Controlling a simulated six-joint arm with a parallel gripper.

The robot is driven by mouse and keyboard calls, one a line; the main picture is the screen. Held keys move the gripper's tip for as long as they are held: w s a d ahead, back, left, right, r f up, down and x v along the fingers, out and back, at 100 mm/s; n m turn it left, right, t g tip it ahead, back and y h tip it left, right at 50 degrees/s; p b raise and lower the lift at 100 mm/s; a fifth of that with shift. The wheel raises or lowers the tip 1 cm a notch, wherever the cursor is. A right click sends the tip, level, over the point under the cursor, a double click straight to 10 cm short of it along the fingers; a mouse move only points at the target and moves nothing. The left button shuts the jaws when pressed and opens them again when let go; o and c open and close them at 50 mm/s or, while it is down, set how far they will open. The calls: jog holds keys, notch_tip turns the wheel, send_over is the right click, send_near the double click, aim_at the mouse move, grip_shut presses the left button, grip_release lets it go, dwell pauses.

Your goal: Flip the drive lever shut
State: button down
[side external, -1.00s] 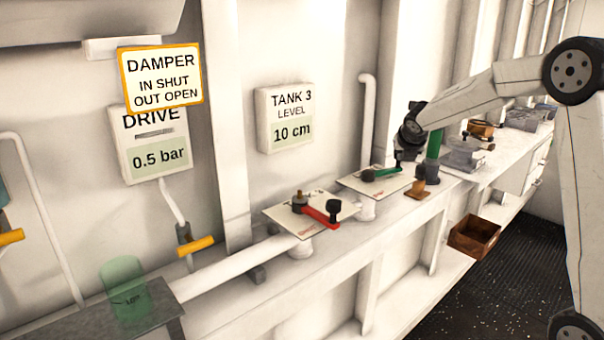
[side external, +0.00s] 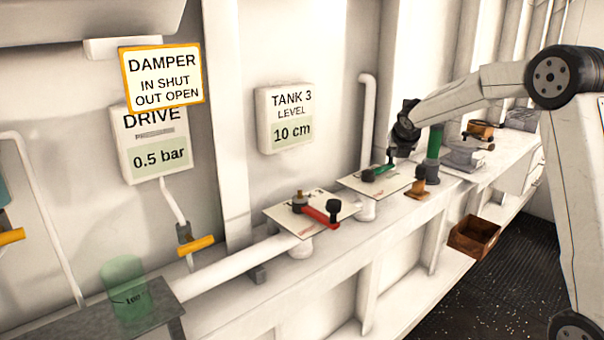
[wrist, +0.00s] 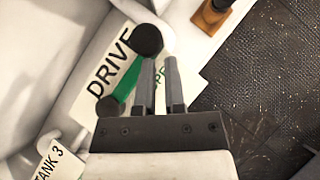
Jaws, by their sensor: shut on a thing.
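The drive lever is a green bar with a black knob (wrist: 147,40) on a white plate marked DRIVE (wrist: 108,68). In the side view the green lever (side external: 380,169) sits on the far plate, its pivot at the left end. My gripper (side external: 391,163) reaches down to the lever's free end and is shut on it. The plate's right-hand lettering is partly covered by the fingers.
A red lever (side external: 318,215) on the nearer plate marked TANK 3 stands left of the drive plate. A yellow-edged damper sign (side external: 160,78) hangs on the wall.

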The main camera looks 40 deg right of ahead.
jog(key=shift+s+d, duration=0.1)
jog(key=shift+d, duration=0.15)
jog(key=shift+s+a, duration=0.4)
jog(key=shift+s, duration=0.25)
jog(key=shift+s+a+r, duration=0.1)
jog(key=shift+s+a, duration=0.3)
jog(key=shift+s, duration=0.2)
jog(key=shift+s+a+r, duration=0.1)
jog(key=shift+s+a, duration=0.25)
jog(key=shift+s, duration=0.2)
jog(key=s+d+v, duration=0.1)
jog(key=v, duration=0.8)
jog(key=shift+s+d+r, duration=0.2)
jog(key=shift+s+r, duration=0.05)
jog(key=shift+s, duration=0.05)
